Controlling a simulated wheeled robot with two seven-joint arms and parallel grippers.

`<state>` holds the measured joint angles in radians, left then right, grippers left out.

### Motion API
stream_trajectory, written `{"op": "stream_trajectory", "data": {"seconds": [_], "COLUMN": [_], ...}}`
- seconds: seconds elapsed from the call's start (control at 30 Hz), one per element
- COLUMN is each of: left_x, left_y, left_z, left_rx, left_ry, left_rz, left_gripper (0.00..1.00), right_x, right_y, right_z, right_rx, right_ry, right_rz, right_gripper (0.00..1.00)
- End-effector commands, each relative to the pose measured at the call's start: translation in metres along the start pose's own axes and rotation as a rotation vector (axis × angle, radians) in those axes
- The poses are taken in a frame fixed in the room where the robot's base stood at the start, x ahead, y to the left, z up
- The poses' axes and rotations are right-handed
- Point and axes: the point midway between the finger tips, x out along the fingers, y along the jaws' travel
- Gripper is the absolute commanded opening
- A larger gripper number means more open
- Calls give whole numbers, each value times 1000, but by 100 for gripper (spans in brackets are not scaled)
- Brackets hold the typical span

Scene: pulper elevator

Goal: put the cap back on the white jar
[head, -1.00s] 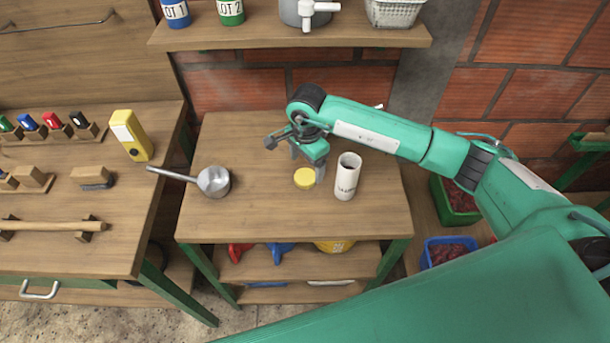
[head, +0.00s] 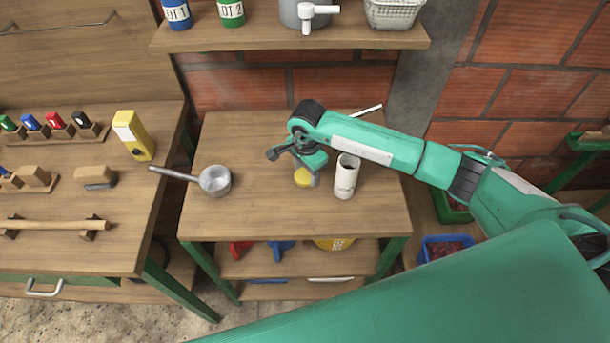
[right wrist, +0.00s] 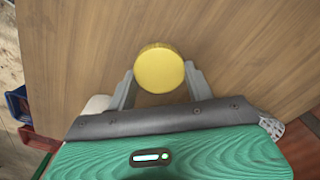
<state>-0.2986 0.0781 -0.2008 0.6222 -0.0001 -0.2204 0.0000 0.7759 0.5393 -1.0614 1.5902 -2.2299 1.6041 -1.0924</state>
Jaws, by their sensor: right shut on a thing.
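The white jar (head: 346,177) stands upright and open-topped on the small wooden table, with dark lettering low on its front. The yellow cap (head: 304,178) is left of the jar, at table level or very close to it. My right gripper (head: 306,174) reaches down over the cap from above and partly hides it. In the right wrist view the round yellow cap (right wrist: 159,69) sits between the two grey fingers of my right gripper (right wrist: 158,82), which is shut on it. My left gripper is not in view.
A metal saucepan (head: 214,180) stands left of the cap, its handle pointing left. A thin white stick (head: 367,111) shows behind my right arm. A shelf (head: 290,40) with tins and a basket hangs above. The table front (head: 290,220) is clear.

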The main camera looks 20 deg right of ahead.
Motion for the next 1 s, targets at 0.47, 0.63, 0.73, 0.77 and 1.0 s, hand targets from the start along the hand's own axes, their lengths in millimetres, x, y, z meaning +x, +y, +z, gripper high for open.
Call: {"op": "stream_trajectory", "data": {"seconds": [0.47, 0.63, 0.73, 0.77, 1.0], "left_x": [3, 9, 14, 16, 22], "left_y": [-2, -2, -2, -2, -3], "left_z": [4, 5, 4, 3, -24], "left_rx": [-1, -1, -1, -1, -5], "left_ry": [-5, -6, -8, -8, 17], "left_rz": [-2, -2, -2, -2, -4], "left_gripper": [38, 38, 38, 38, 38], "right_x": [-10, -37, -62, -71, -141], "right_y": [-1, -1, -1, -2, -1], "right_z": [0, -1, -1, -1, -1], "right_rx": [0, -1, -2, -1, -1], "right_ry": [0, 1, 3, 2, 2], "right_rz": [-2, -6, -6, -7, -6], "right_gripper": [28, 28, 28, 28, 28]}}
